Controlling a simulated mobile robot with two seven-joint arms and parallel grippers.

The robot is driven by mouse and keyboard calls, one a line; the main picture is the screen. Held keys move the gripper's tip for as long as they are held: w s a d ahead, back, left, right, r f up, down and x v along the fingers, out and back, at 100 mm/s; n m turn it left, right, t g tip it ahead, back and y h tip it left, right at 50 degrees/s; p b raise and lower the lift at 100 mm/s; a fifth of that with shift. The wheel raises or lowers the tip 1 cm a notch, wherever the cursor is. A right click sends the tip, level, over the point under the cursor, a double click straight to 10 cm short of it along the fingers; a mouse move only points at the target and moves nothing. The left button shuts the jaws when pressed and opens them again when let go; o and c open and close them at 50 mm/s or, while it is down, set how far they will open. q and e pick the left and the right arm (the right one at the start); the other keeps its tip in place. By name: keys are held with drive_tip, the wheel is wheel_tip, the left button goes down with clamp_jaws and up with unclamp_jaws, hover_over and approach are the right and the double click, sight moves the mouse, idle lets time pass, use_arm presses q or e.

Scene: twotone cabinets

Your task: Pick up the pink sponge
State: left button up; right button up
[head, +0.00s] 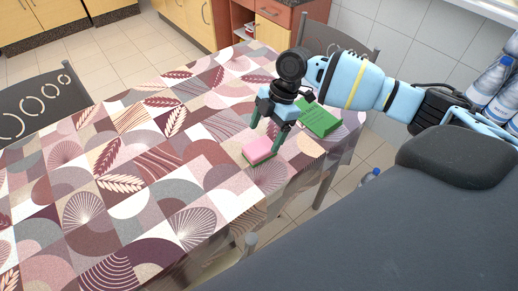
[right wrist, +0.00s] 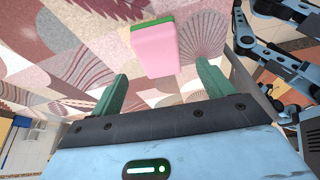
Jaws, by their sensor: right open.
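The pink sponge (head: 258,149), with a green layer along its bottom, lies on the patterned tablecloth near the table's front right edge. In the right wrist view the sponge (right wrist: 155,48) lies ahead of the fingertips, roughly between their lines, its green side at the far end. My right gripper (head: 264,137) is open and empty, just above and beside the sponge. Its green fingers (right wrist: 161,83) stand apart in the right wrist view, with a visible gap to the sponge. My left gripper does not show in the head view.
A green packet or book (head: 318,120) lies on the table (head: 130,190) right of my gripper. Chairs (head: 42,108) stand at the table's left and far sides. Several water bottles (head: 495,80) stand at the right. The table left of the sponge is clear.

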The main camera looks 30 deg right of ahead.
sight(260, 147)
drive_tip(key=shift+x, duration=2.85)
drive_tip(key=shift+c, duration=0.4)
drive_tip(key=c, duration=1)
